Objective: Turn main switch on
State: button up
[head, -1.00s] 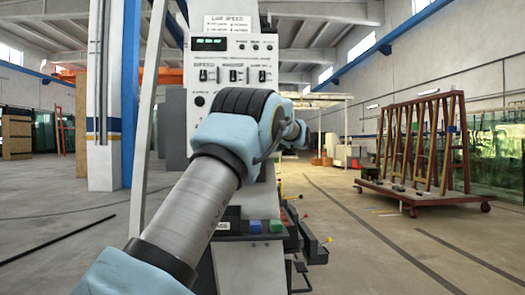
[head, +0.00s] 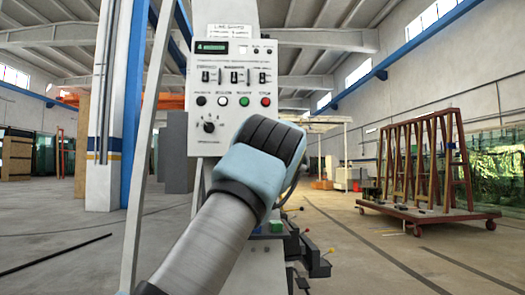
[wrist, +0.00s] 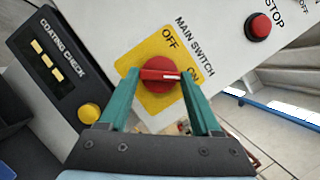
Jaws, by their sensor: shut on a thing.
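The main switch (wrist: 161,74) is a red round knob with a raised bar, on a yellow plate (wrist: 155,47) marked OFF and ON, seen in the wrist view. Its bar lies almost level across the picture, its right end near the word ON. My gripper (wrist: 159,76) has its two green fingers on either side of the knob, shut on it. In the head view my arm hides the switch and the fingertips.
A red STOP button (wrist: 258,26) sits right of the switch. A black coating check panel (wrist: 50,68) with a yellow button (wrist: 90,113) is at left. The head view shows the upper control panel (head: 222,85) and a red rack (head: 425,170) at right.

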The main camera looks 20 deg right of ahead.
jog(key=shift+f+m+b, duration=0.15)
jog(key=shift+m+b, duration=0.4)
jog(key=shift+m, duration=0.15)
jog(key=shift+t+h, duration=0.3)
jog(key=shift+h, duration=0.1)
jog(key=o, duration=1.4)
jog(key=b+v, duration=0.3)
jog(key=v, duration=0.7)
jog(key=shift+s+d, duration=0.1)
jog(key=shift+s, duration=0.25)
